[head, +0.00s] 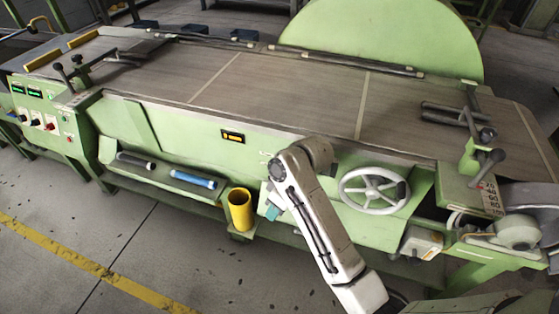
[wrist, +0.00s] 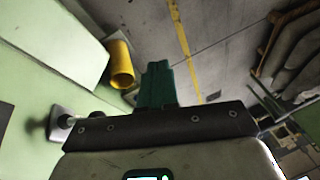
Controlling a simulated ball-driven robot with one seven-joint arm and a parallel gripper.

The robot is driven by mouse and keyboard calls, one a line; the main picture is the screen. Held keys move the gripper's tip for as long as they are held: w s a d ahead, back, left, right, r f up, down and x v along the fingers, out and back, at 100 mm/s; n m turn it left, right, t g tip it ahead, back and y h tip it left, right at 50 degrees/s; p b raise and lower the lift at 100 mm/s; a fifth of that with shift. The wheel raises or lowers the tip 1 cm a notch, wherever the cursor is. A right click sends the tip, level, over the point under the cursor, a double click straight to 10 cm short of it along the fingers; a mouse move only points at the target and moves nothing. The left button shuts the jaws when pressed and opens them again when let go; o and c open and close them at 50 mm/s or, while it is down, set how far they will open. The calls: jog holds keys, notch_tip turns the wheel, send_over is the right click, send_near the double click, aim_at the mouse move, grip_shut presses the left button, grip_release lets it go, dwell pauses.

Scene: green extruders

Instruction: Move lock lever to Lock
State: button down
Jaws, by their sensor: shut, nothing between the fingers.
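No label reading Lock is legible, so I cannot tell which lever is the lock lever. In the head view, a dark-knobbed lever (head: 490,165) stands by a number scale at the right end of the green machine (head: 140,130). More black-knobbed levers (head: 64,76) stand at its left end. In the wrist view, a small grey part with a blurred rounded knob (wrist: 62,122) is on the green side, left of my gripper. My gripper (head: 271,212) is in front of the machine, partly behind my arm. Its teal fingers (wrist: 157,85) are shut and empty in the wrist view.
A yellow cup (head: 240,210) stands left of my gripper; it also shows in the wrist view (wrist: 120,65). A grey handwheel (head: 373,191) is to the right. A shelf (head: 160,182) holds a black and a blue cylinder. The floor at front left is clear.

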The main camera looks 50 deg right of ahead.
jog(key=w+d+r+n+p, duration=0.1)
jog(key=w+d+r, duration=0.1)
jog(key=d+r, duration=0.5)
jog(key=w+d+r+n+p, duration=0.1)
jog(key=w+d+r, duration=0.2)
jog(key=d+r, duration=0.4)
jog(key=d, duration=0.3)
jog(key=shift+w+p, duration=0.3)
jog(key=shift+w, duration=0.05)
jog(key=shift+f, duration=0.15)
jog(key=a+x, duration=0.1)
jog(key=x, duration=1.2)
jog(key=shift+s+a, duration=0.2)
jog(key=shift+a, duration=0.05)
jog(key=shift+f, duration=0.1)
jog(key=shift+a+t, duration=0.1)
jog(key=shift+t, duration=0.2)
